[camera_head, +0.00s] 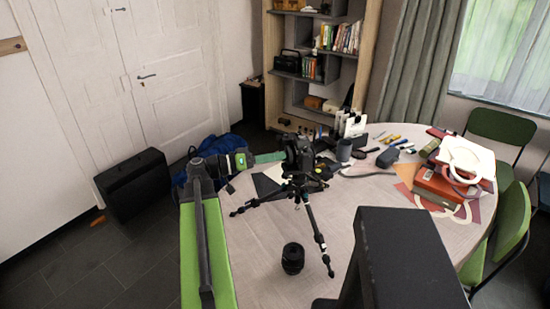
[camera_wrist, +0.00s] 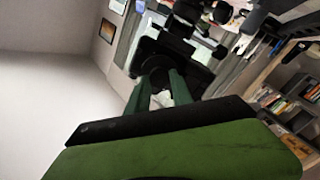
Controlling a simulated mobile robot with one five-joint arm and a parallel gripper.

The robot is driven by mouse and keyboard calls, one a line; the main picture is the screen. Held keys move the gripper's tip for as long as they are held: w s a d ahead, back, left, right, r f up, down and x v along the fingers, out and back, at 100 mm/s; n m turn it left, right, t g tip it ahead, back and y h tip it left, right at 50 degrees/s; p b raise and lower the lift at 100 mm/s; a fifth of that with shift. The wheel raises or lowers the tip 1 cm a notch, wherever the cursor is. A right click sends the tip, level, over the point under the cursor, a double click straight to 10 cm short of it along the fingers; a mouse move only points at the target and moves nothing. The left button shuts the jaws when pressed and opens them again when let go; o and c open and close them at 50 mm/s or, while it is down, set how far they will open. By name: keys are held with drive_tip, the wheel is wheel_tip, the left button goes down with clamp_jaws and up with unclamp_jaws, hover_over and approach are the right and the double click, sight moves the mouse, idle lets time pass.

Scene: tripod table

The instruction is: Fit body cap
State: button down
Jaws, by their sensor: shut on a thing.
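A black camera (camera_head: 298,152) sits on a tripod (camera_head: 310,215) that stands with spread legs on the table. My gripper (camera_head: 280,156) reaches in from the left, its green fingertips right at the camera's left side. In the wrist view my green fingers (camera_wrist: 158,88) close on a small dark round thing, which looks like the body cap (camera_wrist: 156,64). Behind it is the dark camera body (camera_wrist: 180,45). I cannot tell whether the cap touches the camera or is seated. A black lens (camera_head: 292,258) stands upright on the table, in front of the tripod.
The pale round table (camera_head: 260,240) has bare room at its front left. Green chairs (camera_head: 510,225) stand at the right, and a shelf (camera_head: 325,65) at the back.

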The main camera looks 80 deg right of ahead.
drive_tip(key=shift+s+d, duration=0.25)
drive_tip(key=shift+s, duration=0.4)
idle(1.8)
drive_tip(key=m, duration=0.4)
drive_tip(key=shift+m, duration=0.4)
idle(0.3)
drive_tip(key=shift+m, duration=1.5)
drive_tip(key=c, duration=0.9)
unclamp_jaws()
drive_tip(key=shift+m, duration=0.3)
drive_tip(key=shift+o, duration=0.2)
